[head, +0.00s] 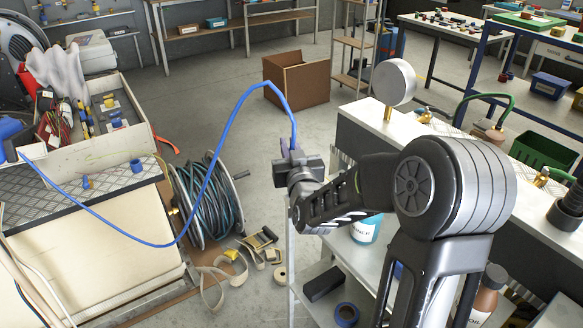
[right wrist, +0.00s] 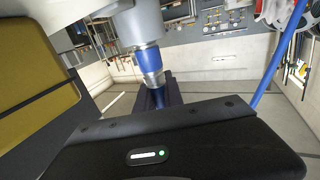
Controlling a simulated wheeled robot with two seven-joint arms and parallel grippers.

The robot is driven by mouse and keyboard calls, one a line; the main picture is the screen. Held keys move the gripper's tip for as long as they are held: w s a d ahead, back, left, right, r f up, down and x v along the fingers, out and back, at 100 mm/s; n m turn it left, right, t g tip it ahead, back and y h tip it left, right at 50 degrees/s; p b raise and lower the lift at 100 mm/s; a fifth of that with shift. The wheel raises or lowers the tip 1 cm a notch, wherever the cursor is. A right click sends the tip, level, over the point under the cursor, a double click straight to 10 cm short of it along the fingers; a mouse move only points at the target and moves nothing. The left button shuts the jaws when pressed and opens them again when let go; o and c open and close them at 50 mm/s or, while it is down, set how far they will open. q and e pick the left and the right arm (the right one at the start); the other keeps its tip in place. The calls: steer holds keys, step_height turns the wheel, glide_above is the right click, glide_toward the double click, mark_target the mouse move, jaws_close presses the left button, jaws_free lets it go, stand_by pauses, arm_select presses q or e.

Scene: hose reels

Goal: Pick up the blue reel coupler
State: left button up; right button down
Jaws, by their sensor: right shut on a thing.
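My right gripper (head: 290,152) is raised over the floor between the left bench and the grey shelf cart. It is shut on the blue reel coupler, at the end of the blue hose (head: 224,137). In the right wrist view the coupler (right wrist: 149,63) shows as a blue band with a silver metal collar, just beyond the gripper body. In the head view the coupler is too small and covered to make out. The hose arcs up from my gripper, then sags left to the bench. My left gripper is not in view.
A hose reel (head: 207,203) with dark green-blue hose stands on the floor left of my right arm. Straps (head: 225,265) lie near it. A tool bin (head: 97,130) sits on the left bench. A cardboard box (head: 297,80) stands behind. A gauge (head: 393,82) stands on the right bench.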

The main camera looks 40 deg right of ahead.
steer(key=shift+r, duration=0.1)
step_height(320, 180, up, 10)
steer(key=p, duration=0.2)
stand_by(0.4)
stand_by(1.4)
steer(key=s+d+b, duration=0.2)
steer(key=s+d, duration=0.1)
steer(key=s+d+b, duration=0.2)
steer(key=s+d, duration=0.1)
steer(key=s+d+b, duration=0.2)
steer(key=s+d, duration=0.1)
steer(key=d, duration=0.1)
steer(key=shift+d+f, duration=0.1)
steer(key=shift+f, duration=0.15)
steer(key=shift+s+d+r, duration=0.1)
steer(key=shift+s+d, duration=0.05)
steer(key=shift+r, duration=0.1)
stand_by(0.6)
